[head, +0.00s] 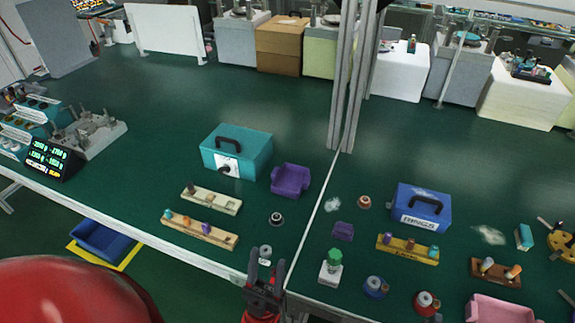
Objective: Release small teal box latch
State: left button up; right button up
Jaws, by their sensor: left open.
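A teal box (252,157) with a black handle on its lid stands upright on the green bench, left of the centre. Its lid looks closed. A white label and a dark round part, perhaps the latch (226,170), show on its front face; whether the latch is fastened is too small to tell. My left gripper (266,270) is at the bottom middle, by the bench's front edge. Its two dark fingers are apart with nothing clearly held, and it is well short of the box. My right gripper is not seen.
A purple bin (290,180) stands just right of the teal box. Two wooden racks (212,200) with small pegs lie in front of it. A blue box (421,210), a green-capped bottle (331,268) and small parts are to the right. A metal post (345,90) rises behind.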

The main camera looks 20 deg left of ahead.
aim_at(225, 169)
jog(key=j+z, duration=0.3)
jog(key=j, duration=0.15)
jog(key=k+j+z, duration=0.1)
jog(key=j+z, duration=0.25)
jog(key=k+j+z, duration=0.15)
jog(key=j+z, duration=0.15)
jog(key=j, duration=0.15)
jog(key=k+j+z, duration=0.15)
jog(key=j+z, duration=0.15)
jog(key=k+j+z, duration=0.3)
jog(key=i+j, duration=0.1)
